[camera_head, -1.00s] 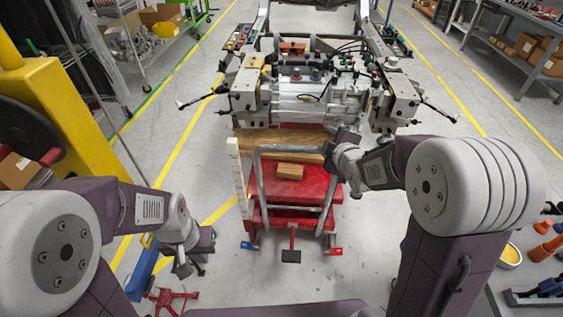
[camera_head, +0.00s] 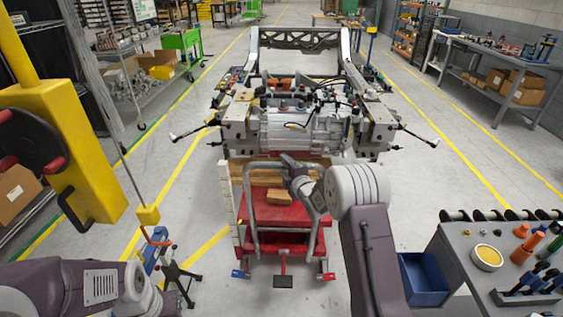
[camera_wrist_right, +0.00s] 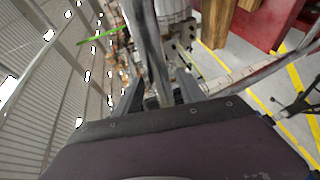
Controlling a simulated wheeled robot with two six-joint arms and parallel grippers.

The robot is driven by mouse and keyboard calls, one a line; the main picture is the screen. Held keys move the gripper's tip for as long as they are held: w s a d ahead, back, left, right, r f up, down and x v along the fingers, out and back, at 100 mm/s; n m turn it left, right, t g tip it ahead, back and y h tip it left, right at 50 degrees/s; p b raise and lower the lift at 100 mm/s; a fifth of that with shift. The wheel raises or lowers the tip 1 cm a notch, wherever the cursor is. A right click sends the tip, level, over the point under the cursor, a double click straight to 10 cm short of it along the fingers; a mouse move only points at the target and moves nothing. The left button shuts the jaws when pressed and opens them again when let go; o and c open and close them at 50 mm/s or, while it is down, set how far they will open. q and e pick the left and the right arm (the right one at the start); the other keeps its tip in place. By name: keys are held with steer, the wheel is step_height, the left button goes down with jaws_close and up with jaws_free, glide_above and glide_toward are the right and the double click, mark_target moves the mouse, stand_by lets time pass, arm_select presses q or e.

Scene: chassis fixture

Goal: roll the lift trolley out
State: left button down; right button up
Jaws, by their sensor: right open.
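The red lift trolley (camera_head: 281,207) stands at the middle of the head view, its far part under the chassis assembly (camera_head: 295,125). Its grey tubular push handle (camera_head: 249,200) rises at the near end. Wood blocks (camera_head: 279,193) lie on its red deck. My right gripper (camera_head: 291,165) is at the top right of the handle. In the right wrist view the gripper (camera_wrist_right: 155,95) is open, with a grey tube (camera_wrist_right: 147,50) running between its fingers; firm contact cannot be told. My left wrist (camera_head: 145,292) is low at the left; its fingers cannot be made out.
A yellow column (camera_head: 85,165) and a stand with blue and red parts (camera_head: 160,250) are at the left. A tool bench (camera_head: 455,265) with a blue bin (camera_head: 424,278) is at the near right. Open floor lies on both sides of the trolley.

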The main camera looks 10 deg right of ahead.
steer(key=x, duration=0.3)
steer(key=shift+w+d+f, duration=0.1)
steer(key=shift+w+f, duration=0.1)
steer(key=shift+f, duration=0.05)
steer(key=shift+w+r, duration=0.1)
steer(key=shift+w, duration=0.1)
steer(key=shift+w, duration=0.1)
jaws_close()
stand_by(0.9)
